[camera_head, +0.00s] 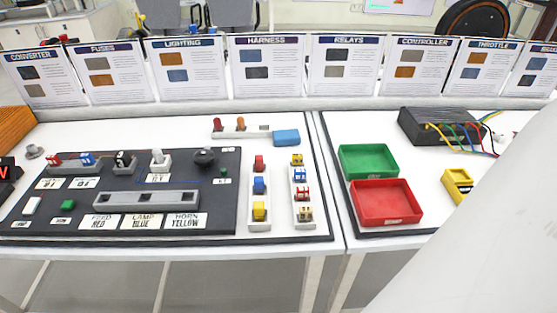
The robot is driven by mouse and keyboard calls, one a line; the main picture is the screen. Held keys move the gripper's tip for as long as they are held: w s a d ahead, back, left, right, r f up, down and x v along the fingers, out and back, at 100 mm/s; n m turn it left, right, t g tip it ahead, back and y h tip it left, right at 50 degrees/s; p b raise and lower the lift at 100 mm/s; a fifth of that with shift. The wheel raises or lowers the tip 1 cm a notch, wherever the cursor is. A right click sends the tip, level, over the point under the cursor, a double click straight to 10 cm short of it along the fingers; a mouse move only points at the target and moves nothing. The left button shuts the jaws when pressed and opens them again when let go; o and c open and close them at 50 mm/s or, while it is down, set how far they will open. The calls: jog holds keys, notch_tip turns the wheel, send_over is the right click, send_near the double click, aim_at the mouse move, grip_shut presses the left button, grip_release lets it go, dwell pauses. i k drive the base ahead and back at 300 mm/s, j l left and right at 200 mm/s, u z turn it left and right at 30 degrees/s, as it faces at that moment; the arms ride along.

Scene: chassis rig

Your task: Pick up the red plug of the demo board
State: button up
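The demo board (215,225) is a dark panel on the left white table. On its right part, a white strip holds a red plug (259,162) at the far end, a blue plug (258,185) in the middle and a yellow plug (259,211) at the near end. A second strip to the right holds several small connectors, one of them red and white (302,193). A grey block (146,199) with dark openings lies behind labels reading FEED RED, LAMP BLUE and HORN YELLOW. My gripper is out of view; only a pale part of my arm shows at the lower right.
A green tray (368,147) and a red tray (411,222) sit on the right table, with a black box (436,127) with coloured wires behind. A yellow part (457,184) lies near my arm. Upright printed cards (268,90) line the back. Switches stand on the board.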

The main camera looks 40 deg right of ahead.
aim_at(259, 159)
jog(key=k+l, duration=0.1)
jog(key=l, duration=0.35)
jog(key=k+l, duration=0.15)
jog(key=l, duration=0.3)
jog(key=k+l, duration=0.1)
jog(key=l, duration=0.35)
jog(key=k+l, duration=0.1)
jog(key=l, duration=0.35)
